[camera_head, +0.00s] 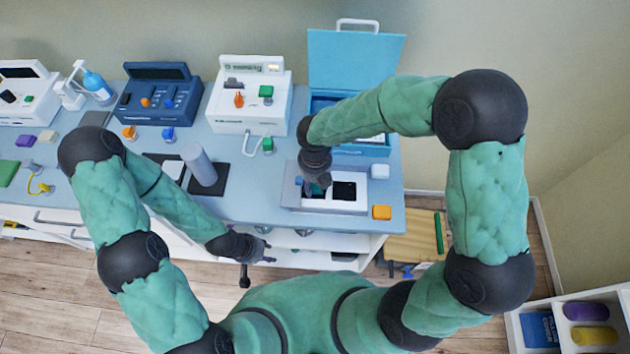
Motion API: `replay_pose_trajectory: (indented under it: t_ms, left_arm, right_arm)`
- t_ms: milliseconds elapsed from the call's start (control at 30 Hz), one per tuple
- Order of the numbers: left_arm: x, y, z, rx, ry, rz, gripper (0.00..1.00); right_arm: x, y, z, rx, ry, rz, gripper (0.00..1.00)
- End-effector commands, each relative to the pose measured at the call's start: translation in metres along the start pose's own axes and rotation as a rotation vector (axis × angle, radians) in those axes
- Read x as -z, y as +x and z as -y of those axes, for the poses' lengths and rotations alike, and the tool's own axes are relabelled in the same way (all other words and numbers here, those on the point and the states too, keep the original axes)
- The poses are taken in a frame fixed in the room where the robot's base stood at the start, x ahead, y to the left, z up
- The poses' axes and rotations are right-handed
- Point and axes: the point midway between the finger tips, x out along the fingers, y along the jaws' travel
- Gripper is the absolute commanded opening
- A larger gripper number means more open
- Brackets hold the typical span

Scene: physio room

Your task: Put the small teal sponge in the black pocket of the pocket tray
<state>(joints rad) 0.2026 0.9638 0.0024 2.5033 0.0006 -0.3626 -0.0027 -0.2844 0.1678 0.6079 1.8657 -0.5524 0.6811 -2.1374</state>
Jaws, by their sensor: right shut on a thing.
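The grey pocket tray (294,197) lies near the right end of the worktop. Its black pocket (344,190) shows just right of my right gripper. My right gripper (317,189) points down over the left part of the tray and is shut on the small teal sponge. The gripper mostly hides the sponge, and I cannot tell whether the sponge touches the tray. My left gripper (268,251) is empty, its fingers apart, in front of the worktop's front edge.
An orange block (381,212) lies right of the tray, near the front edge. An open blue case (352,65) stands behind it. A grey cylinder (199,165) stands on a dark mat to the left. Several devices line the back of the worktop.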

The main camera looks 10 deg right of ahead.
Motion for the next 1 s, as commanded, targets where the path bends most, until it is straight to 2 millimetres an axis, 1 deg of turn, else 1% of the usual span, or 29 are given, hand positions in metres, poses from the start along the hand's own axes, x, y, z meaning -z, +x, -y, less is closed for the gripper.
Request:
replay_pose_trajectory:
  t_ms: [567,1000]
  left_arm:
    - [0.0000,-0.0005,-0.0002,0.000,0.000,0.000,0.40]
    - [0.0001,0.0010,0.0004,0.000,0.000,0.000,0.40]
  right_arm:
    - [0.0000,0.0005,0.0000,0.000,-0.001,0.000,0.19]
    - [0.0000,0.0055,0.0001,0.001,-0.001,0.000,0.19]
